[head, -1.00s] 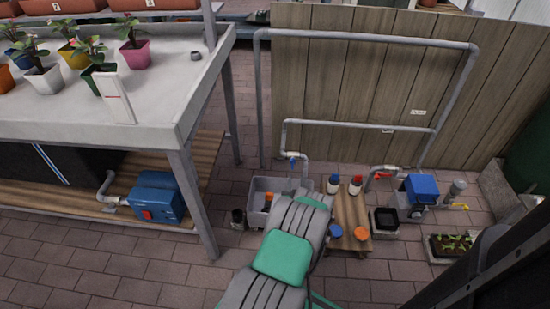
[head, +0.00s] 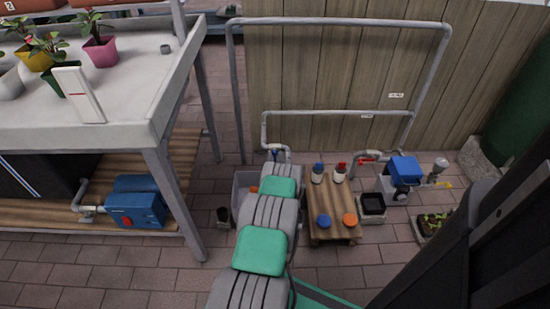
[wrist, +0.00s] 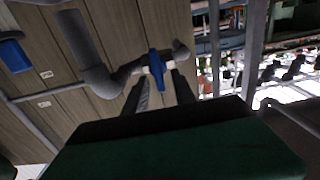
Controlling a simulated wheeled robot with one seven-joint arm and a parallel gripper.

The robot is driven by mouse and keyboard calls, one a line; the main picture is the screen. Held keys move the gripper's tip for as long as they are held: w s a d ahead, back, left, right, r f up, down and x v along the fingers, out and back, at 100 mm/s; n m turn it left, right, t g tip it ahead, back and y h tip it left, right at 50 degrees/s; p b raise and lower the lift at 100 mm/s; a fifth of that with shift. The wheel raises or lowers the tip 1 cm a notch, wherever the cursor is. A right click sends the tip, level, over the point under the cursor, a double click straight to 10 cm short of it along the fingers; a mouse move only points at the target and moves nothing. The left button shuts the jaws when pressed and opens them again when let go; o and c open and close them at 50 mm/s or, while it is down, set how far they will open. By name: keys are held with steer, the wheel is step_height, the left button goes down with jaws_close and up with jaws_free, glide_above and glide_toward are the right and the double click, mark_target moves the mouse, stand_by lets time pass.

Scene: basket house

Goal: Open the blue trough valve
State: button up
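The blue trough valve handle (head: 275,152) sits on the grey pipe that bends down over the grey trough (head: 243,182). In the wrist view the blue handle (wrist: 156,68) stands out from a pale valve body on the grey pipe (wrist: 105,80). My gripper (wrist: 163,85) is open, with its two dark fingers apart and pointing at the valve. The handle shows between the fingertips; I cannot tell whether they touch it. In the head view my arm hides the gripper and part of the trough.
A low wooden table (head: 325,206) with bottles and blue and orange caps stands right of the trough. A red valve (head: 365,159) and a blue pump (head: 404,168) are farther right. A white-topped plant bench (head: 130,125) stands left. A wooden fence (head: 310,75) is behind.

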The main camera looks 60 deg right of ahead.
jaws_close()
stand_by(0.5)
steer(key=n, duration=0.1)
steer(key=n+b, duration=0.1)
steer(key=n, duration=0.1)
steer(key=shift+w+a+f+n+b, duration=0.15)
steer(key=shift+w+n+b, duration=0.1)
steer(key=shift+n+b, duration=0.15)
steer(key=n+b, duration=0.1)
steer(key=n, duration=0.2)
steer(key=shift+w+f+n+b, duration=0.15)
steer(key=shift+n+b, duration=0.15)
steer(key=shift+b, duration=0.05)
steer(key=n+b, duration=0.2)
steer(key=n, duration=0.1)
steer(key=n+b, duration=0.1)
steer(key=n, duration=0.1)
steer(key=shift+w+a+f+b, duration=0.15)
steer(key=shift+w+f+b, duration=0.1)
steer(key=shift+f+b, duration=0.05)
steer(key=n+b, duration=0.1)
steer(key=n, duration=0.2)
steer(key=shift+f+b, duration=0.2)
steer(key=shift+b, duration=0.2)
steer(key=shift+n+b, duration=0.85)
steer(key=shift+n, duration=0.45)
